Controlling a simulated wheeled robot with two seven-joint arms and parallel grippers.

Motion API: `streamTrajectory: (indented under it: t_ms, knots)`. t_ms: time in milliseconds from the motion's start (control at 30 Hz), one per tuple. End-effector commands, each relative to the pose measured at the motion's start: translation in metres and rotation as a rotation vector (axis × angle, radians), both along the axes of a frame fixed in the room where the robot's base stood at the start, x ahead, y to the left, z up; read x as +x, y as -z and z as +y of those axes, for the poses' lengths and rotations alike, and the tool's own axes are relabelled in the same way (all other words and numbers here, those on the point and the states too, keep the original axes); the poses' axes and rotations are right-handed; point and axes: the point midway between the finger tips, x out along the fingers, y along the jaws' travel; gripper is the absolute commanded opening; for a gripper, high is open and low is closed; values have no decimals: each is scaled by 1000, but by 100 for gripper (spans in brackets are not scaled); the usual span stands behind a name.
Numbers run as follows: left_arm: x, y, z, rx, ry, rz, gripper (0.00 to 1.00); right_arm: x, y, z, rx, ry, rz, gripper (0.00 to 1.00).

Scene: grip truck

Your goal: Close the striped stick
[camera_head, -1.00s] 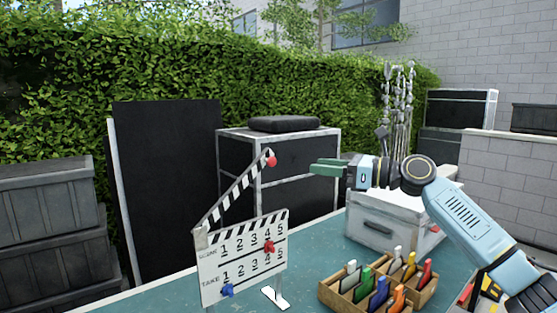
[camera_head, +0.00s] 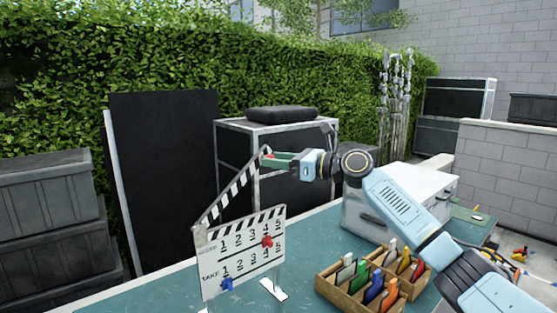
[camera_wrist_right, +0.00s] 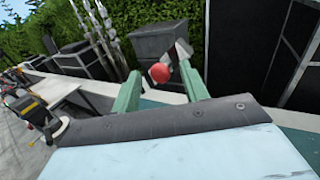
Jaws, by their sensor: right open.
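The clapperboard (camera_head: 241,251) stands on the teal table at the front, marked with scene and take numbers, with a red clip and a blue clip on it. Its striped stick (camera_head: 232,190) is raised, tilted up to the right from the hinge at the left. My right gripper (camera_head: 268,161) is at the stick's upper end. In the right wrist view the open green fingers (camera_wrist_right: 162,88) have the red knob (camera_wrist_right: 159,72) and the stick's end (camera_wrist_right: 181,50) between or just beyond them. I cannot tell whether they touch. My left gripper is not in view.
A wooden box (camera_head: 360,302) of coloured markers sits right of the clapperboard. A white case (camera_head: 372,225) stands behind it. Black cases (camera_head: 232,150) and a dark panel (camera_head: 165,180) stand behind the table.

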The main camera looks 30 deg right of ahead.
Motion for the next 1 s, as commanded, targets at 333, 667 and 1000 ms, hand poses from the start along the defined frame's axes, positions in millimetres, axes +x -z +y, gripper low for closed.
streamTrajectory:
  t_ms: [333, 667, 1000]
  knots:
    - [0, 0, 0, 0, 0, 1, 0, 0, 0, 0, 0, 0, 0, 12]
    - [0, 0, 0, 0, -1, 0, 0, 0, 1, -1, 3, 0, 1, 0]
    - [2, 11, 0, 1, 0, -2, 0, 1, 29, -16, 124, 1, 12, 0]
